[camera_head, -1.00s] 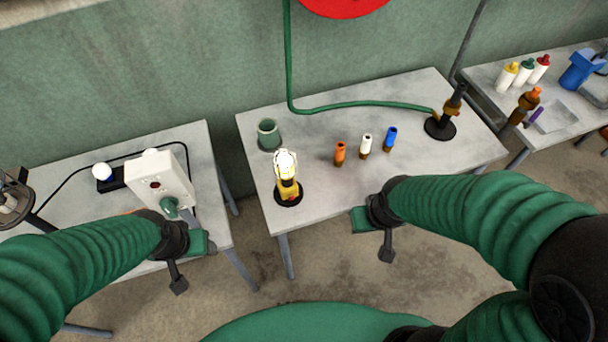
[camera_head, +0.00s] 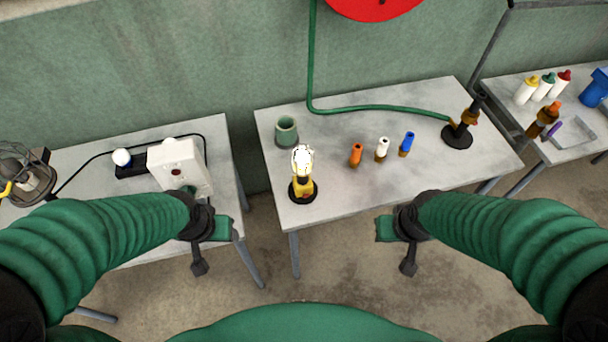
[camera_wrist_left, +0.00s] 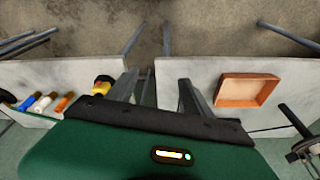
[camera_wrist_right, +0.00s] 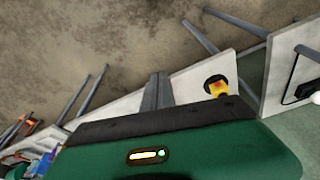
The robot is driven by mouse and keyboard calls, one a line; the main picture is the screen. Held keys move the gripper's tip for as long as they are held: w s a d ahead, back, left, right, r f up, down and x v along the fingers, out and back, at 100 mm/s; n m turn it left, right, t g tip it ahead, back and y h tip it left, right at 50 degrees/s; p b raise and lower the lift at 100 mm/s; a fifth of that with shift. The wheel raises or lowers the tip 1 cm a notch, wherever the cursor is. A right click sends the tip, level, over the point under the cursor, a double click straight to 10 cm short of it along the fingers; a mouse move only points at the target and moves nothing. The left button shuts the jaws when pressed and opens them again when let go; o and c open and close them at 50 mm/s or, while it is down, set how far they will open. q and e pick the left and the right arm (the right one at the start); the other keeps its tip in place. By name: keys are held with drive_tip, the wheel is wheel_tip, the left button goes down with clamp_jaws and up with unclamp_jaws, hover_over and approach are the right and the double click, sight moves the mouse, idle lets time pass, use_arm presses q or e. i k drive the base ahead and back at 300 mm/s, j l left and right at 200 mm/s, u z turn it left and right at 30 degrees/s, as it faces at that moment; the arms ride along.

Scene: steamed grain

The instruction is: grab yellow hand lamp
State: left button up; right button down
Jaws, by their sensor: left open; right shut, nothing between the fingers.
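The yellow hand lamp (camera_head: 302,187), with a bright white head, stands upright on a black round base at the front left corner of the middle table. It also shows in the left wrist view (camera_wrist_left: 102,86) and the right wrist view (camera_wrist_right: 217,88). My left gripper (camera_head: 200,254) is open and empty, left of the lamp, in front of the gap between the tables. My right gripper (camera_head: 408,256) is shut and empty, right of the lamp, in front of the middle table. Both are apart from the lamp.
A green cup (camera_head: 287,132) stands behind the lamp. Orange (camera_head: 356,154), white (camera_head: 382,149) and blue (camera_head: 407,144) small items stand to its right. A white box (camera_head: 180,165) is on the left table. An orange tray (camera_wrist_left: 246,90) shows in the left wrist view.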

sight(302, 166)
drive_tip(key=i+l, duration=0.1)
drive_tip(key=l, duration=0.7)
drive_tip(key=i+u, duration=0.1)
drive_tip(key=u, duration=0.3)
drive_tip(key=i+u, duration=0.1)
drive_tip(key=u, duration=0.25)
drive_tip(key=i+l+u, duration=0.1)
drive_tip(key=u, duration=0.65)
drive_tip(key=i, duration=0.2)
drive_tip(key=l+u, duration=0.05)
